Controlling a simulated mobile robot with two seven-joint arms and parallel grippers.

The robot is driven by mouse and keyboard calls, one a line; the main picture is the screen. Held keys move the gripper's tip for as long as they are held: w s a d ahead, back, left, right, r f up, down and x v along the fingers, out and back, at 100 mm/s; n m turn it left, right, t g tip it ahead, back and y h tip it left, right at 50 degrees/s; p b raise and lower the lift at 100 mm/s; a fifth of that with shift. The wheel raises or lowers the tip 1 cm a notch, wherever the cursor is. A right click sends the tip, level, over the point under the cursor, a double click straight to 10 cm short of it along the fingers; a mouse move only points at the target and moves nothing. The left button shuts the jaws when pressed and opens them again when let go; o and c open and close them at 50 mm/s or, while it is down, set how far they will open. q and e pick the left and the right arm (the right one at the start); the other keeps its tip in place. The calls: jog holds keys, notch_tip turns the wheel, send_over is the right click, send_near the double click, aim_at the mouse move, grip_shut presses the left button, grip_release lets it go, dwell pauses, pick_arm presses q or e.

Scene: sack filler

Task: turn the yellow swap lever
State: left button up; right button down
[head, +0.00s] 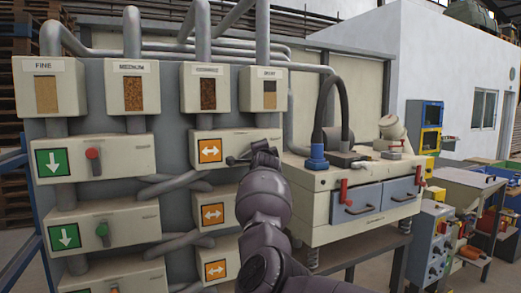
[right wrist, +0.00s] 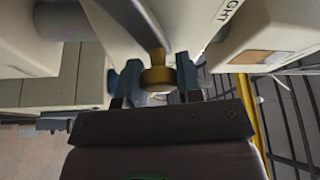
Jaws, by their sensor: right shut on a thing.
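The upper swap box with an orange two-way-arrow sign (head: 209,151) is on the panel, left of my right gripper (head: 240,158). In the right wrist view, the yellow swap lever's round end (right wrist: 157,74) sits between the two blue-grey fingers of my right gripper (right wrist: 157,88). A grey bar runs from this end up the picture. The gripper is shut on the lever. In the head view my arm and gripper hide most of the lever, and I cannot tell its angle there. My left gripper is in no view.
Two more orange-arrow boxes (head: 213,216) (head: 215,270) are stacked below. Green-arrow boxes with a red knob (head: 93,154) and a green knob (head: 102,230) stand left. A cream machine with grey drawers (head: 357,203) stands close to the right of my arm.

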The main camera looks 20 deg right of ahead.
jog(key=m, duration=0.1)
jog(key=f+m+p, duration=0.1)
jog(key=shift+d+m+g, duration=0.2)
jog(key=shift+m+g, duration=0.2)
jog(key=shift+f+m+y+p, duration=0.3)
jog(key=shift+f+m+p, duration=0.15)
jog(key=shift+p, duration=0.25)
jog(key=shift+f+g, duration=0.15)
jog(key=shift+g, duration=0.15)
jog(key=c, duration=1.2)
grip_release()
jog(key=o, duration=0.4)
